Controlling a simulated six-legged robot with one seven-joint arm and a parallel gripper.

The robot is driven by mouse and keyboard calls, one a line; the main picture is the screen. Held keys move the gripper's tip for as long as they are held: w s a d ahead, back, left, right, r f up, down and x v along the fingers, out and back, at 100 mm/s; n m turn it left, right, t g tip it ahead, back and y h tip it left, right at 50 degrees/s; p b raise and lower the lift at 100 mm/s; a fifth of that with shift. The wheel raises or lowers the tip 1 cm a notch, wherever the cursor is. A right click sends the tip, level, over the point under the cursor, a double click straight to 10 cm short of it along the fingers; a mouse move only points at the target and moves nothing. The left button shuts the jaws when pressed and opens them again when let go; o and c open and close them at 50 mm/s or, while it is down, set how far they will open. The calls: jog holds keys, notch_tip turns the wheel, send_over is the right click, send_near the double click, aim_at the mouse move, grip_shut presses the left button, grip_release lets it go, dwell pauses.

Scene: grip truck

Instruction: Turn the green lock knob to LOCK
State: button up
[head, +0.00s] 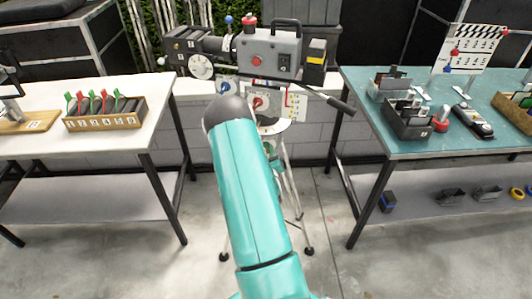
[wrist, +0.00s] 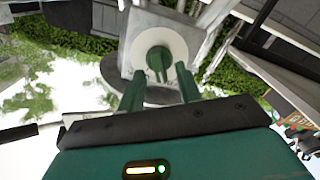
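The green lock knob (wrist: 157,59) shows in the wrist view as a round dark green knob with a raised grip bar on a pale round dial (wrist: 181,60). The bar looks roughly upright in the picture. My gripper (wrist: 159,72) is open, its two green fingertips apart on the left and right of the knob. Gaps show beside the bar; I cannot tell whether the fingers reach around it. LOCK lettering cannot be read. In the head view, my arm hides the gripper and the green knob near the tripod head under the camera (head: 272,52).
A red knob on a white dial (head: 258,103) sits below the camera. A pan handle (head: 325,97) sticks out to the right. A white table (head: 115,145) stands left and a teal table (head: 460,140) right. Tripod legs (head: 293,195) stand between them on open floor.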

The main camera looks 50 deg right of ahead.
jog(key=shift+w+d, duration=0.3)
grip_shut()
jog(key=shift+m, duration=0.3)
jog(key=m, duration=0.6)
jog(key=shift+s+d, duration=0.1)
jog(key=shift+s, duration=0.1)
jog(key=shift+f+m, duration=0.1)
jog(key=shift+m, duration=2.6)
